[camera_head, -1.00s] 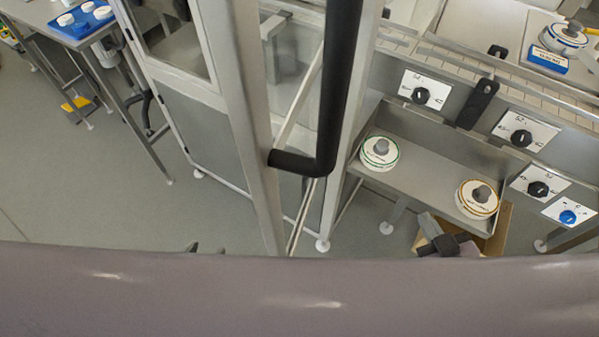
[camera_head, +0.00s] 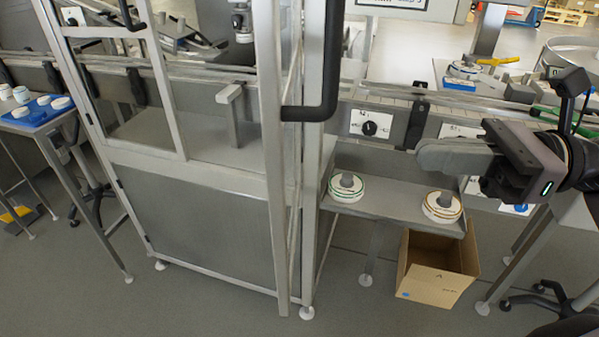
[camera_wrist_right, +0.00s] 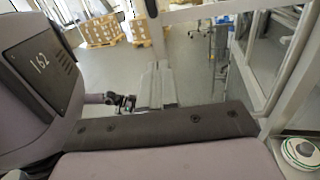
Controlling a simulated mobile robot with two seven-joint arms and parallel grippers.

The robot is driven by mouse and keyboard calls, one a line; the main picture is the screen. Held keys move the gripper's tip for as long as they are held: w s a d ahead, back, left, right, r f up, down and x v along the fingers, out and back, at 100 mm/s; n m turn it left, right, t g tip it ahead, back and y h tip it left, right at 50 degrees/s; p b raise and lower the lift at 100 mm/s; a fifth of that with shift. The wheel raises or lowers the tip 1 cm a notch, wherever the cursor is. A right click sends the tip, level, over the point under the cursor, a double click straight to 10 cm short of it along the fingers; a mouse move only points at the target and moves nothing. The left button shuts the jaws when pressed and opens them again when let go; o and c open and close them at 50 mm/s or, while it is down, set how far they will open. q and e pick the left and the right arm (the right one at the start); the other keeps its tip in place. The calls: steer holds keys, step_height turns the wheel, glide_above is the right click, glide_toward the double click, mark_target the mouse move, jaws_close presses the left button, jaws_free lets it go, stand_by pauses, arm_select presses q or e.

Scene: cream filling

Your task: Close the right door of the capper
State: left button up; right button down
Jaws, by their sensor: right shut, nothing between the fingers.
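The capper's right door (camera_head: 276,200) stands open, swung out toward me and seen nearly edge-on. Its black bent handle (camera_head: 326,70) sticks out to the right of the door's near upright. My right gripper (camera_head: 425,155) is shut and empty, its fingers pointing left, to the right of the handle and apart from it. It hangs in front of the conveyor side. In the right wrist view, a metal door frame (camera_wrist_right: 262,60) with clear panes rises at the right. My left gripper is not in view.
A green-rimmed round piece (camera_head: 347,187) and an orange-rimmed one (camera_head: 442,206) sit on a metal shelf right of the door. An open cardboard box (camera_head: 435,285) is below. A table with a blue tray (camera_head: 42,112) stands at the left. Floor before the capper is clear.

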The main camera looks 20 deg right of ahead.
steer(key=p+x, duration=0.6)
steer(key=x, duration=0.8)
steer(key=shift+d+f, duration=0.1)
stand_by(0.6)
